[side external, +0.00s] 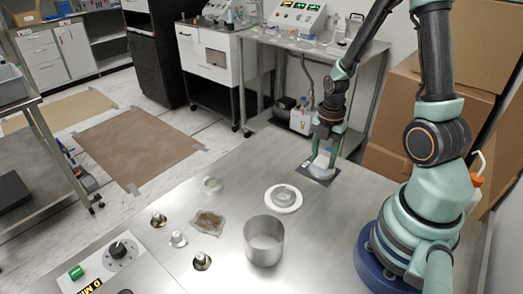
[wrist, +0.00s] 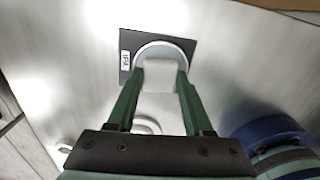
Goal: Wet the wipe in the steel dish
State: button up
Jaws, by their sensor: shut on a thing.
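My gripper (side external: 322,164) reaches down at the far side of the steel table. Its green fingers, also in the wrist view (wrist: 160,82), are shut on the white folded wipe (wrist: 160,76). The wipe is directly over the round steel dish (wrist: 160,46), overlapping its opening. The dish stands on a dark square mat (wrist: 187,44) with a label reading IPA. In the side view the dish (side external: 318,171) is partly hidden by the fingers. I cannot tell whether the wipe touches liquid or the dish floor.
A white disc (side external: 297,205) with a metallic or clear piece on it lies nearer the camera. A steel cup (side external: 264,242), a crumpled clear bag (side external: 208,222), small metal fittings (side external: 202,262) and a control box (side external: 118,255) stand in front.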

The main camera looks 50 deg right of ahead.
aim_at(320, 160)
jog(key=shift+r, duration=3)
jog(key=shift+w+a+r+m, duration=0.25)
jog(key=shift+w+a+m, duration=0.1)
jog(key=shift+m, duration=0.15)
jog(key=w+a+r+m, duration=0.2)
jog(key=a+r+m, duration=0.2)
jog(key=a+m, duration=0.3)
jog(key=w+a+r+m, duration=0.3)
jog(key=a+r+m, duration=0.2)
jog(key=m, duration=0.5)
jog(key=shift+w+a+m, duration=0.3)
jog(key=shift+a+m, duration=0.1)
jog(key=shift+a, duration=0.75)
